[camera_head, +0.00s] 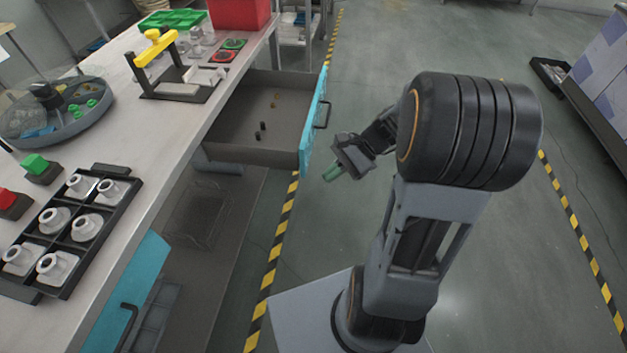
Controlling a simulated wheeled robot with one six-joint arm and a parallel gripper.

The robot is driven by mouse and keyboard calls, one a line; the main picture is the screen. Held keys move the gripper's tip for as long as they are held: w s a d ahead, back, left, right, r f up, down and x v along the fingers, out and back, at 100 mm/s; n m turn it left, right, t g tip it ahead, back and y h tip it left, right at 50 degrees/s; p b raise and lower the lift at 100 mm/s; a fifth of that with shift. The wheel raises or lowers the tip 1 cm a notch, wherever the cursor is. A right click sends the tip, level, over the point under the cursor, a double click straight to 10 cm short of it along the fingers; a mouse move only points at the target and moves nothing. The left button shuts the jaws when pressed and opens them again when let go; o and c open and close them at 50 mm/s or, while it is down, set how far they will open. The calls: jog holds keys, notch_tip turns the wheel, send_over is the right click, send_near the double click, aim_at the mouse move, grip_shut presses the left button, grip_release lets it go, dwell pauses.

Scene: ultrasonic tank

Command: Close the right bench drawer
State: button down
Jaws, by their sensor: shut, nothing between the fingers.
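The right bench drawer (232,148) is pulled well out from under the bench, at the upper middle of the head view. It is a grey tray with a teal front (307,145) and a black handle (323,114) facing right. A few small dark and brownish pieces lie inside it.
A second teal front (128,290) with a black handle is at the lower left. The bench top (150,128) holds a black tray of white parts (110,215), a yellow-handled fixture (155,48) and a round tank (55,115). Open floor (480,45) lies to the right.

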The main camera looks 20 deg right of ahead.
jog(key=w+d+f+m+t+y+b, duration=0.3)
jog(key=d+f+m+y, duration=0.15)
jog(key=f, duration=0.25)
jog(key=m+t+y+b, duration=0.1)
jog(key=m+t+b, duration=0.2)
jog(key=m+t, duration=0.3)
send_near(305, 166)
jog(key=x, duration=0.5)
jog(key=b+x, duration=0.1)
jog(key=x, duration=0.1)
jog(key=shift+w+a+f, duration=0.1)
jog(key=shift+w+f, duration=0.2)
jog(key=shift+f, duration=0.05)
